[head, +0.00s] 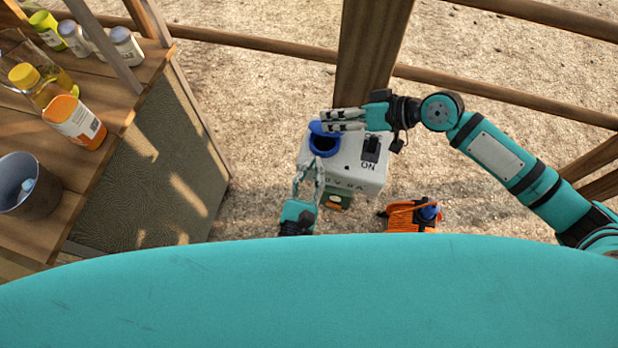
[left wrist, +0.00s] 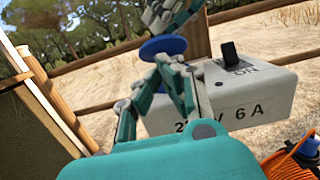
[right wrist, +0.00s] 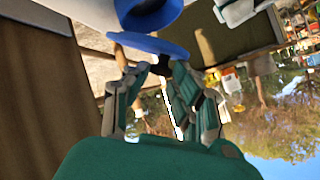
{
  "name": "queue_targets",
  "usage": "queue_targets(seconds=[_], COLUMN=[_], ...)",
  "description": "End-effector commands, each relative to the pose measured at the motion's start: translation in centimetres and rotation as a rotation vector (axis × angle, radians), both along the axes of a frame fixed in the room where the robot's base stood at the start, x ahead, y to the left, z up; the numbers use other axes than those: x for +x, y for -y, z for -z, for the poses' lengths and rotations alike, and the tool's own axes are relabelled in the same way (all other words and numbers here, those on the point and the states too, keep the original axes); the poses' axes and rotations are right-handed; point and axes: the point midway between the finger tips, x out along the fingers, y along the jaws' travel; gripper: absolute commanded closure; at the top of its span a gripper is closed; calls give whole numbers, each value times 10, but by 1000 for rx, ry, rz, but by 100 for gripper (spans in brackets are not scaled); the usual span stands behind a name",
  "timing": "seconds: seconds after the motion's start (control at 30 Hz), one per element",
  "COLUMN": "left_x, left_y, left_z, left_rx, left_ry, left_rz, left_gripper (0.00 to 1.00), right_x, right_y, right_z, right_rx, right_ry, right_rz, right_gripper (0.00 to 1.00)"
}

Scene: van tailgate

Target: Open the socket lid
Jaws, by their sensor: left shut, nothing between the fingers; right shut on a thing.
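A pale grey power box (head: 357,160) stands at the wooden post, with a blue round socket (head: 324,146) on its top left. The socket's blue lid (head: 316,127) stands raised at the socket's far edge; the right wrist view shows the lid as a disc (right wrist: 148,43) apart from the socket mouth (right wrist: 150,14) except at one side. My right gripper (head: 326,121) is shut on the lid's edge. My left gripper (head: 308,165) is shut and empty, close beside the box's left front, below the socket.
A black switch (head: 370,148) marked ON is on the box top. An orange cable reel (head: 405,216) with a blue plug (head: 430,212) lies right of the box. A wooden shelf (head: 110,90) with bottles and a bucket (head: 28,185) stands at left. Rails run behind.

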Motion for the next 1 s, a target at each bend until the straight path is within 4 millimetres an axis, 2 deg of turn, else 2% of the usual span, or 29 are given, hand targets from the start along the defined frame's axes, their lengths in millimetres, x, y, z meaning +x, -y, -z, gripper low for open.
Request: queue_targets(seconds=[0.1, 0.3, 0.73, 1.0], left_x=[21, 41, 46, 53], left_y=[7, 14, 15, 17], left_z=[-3, -5, -5, -19], left_rx=[0, 3, 3, 1], left_ry=[2, 0, 0, 6], left_rz=[-1, 0, 1, 0], left_gripper=[100, 100, 100, 100], right_x=[1, 1, 1, 0], right_y=[0, 0, 0, 0], right_z=[0, 0, 0, 0], right_rx=[0, 0, 0, 0], right_ry=[2, 2, 2, 0], right_rz=[1, 1, 1, 0], right_gripper=[100, 100, 100, 100])
